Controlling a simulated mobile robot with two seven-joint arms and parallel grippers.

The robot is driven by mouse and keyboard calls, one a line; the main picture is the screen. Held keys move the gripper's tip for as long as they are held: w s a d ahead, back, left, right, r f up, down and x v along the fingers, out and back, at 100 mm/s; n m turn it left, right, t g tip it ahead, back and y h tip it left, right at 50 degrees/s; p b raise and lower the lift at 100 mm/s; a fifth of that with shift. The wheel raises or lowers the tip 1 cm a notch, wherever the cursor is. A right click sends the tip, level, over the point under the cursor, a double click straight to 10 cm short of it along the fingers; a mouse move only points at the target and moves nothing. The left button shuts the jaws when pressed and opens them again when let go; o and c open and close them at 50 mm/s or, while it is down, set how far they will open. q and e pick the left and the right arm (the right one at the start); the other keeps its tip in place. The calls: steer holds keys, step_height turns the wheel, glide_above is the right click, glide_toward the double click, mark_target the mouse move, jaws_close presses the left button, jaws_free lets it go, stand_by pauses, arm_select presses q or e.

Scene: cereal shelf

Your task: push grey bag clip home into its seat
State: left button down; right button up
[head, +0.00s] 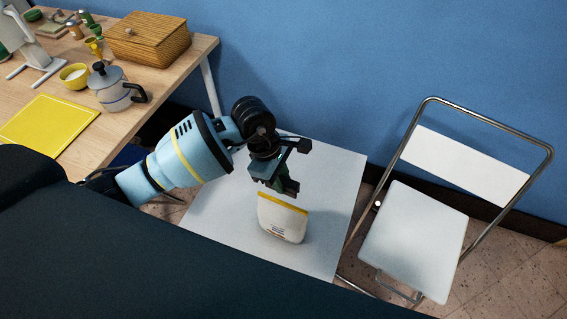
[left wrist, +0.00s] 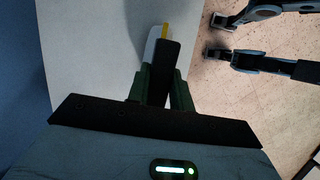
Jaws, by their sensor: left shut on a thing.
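The bag (head: 282,218) is white with a yellow band along its top and stands on the white table. My left gripper (head: 287,186) is over the top of the bag in the head view. In the left wrist view, my left gripper (left wrist: 160,88) is shut, with its green fingers on both sides of a dark bar, which looks like the grey bag clip (left wrist: 161,68). A yellow-and-white strip of the bag (left wrist: 151,45) shows just beyond the clip. The clip's contact with the bag is hidden, so I cannot tell how it is seated. My right gripper is not in view.
The white table (head: 225,213) is otherwise clear. A white folding chair (head: 415,235) stands to its right.

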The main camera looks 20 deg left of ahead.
mark_target(284, 203)
arm_select(q)
steer(key=shift+s+f, duration=0.2)
steer(key=shift+f, duration=0.05)
steer(key=shift+f+b, duration=0.85)
steer(key=shift+f, duration=0.35)
steer(key=shift+f+b, duration=0.45)
steer(key=shift+f, duration=0.25)
steer(key=shift+w+f+b, duration=0.1)
steer(key=shift+f+b, duration=0.6)
steer(key=shift+f, duration=0.4)
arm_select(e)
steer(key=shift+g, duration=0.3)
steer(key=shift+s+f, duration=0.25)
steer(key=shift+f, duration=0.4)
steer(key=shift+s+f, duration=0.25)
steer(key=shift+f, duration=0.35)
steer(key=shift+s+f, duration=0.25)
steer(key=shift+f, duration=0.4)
arm_select(q)
steer(key=shift+f, duration=0.25)
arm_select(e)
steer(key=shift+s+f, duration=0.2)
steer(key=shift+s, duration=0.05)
arm_select(q)
steer(key=shift+f+b, duration=1)
steer(key=shift+f, duration=0.25)
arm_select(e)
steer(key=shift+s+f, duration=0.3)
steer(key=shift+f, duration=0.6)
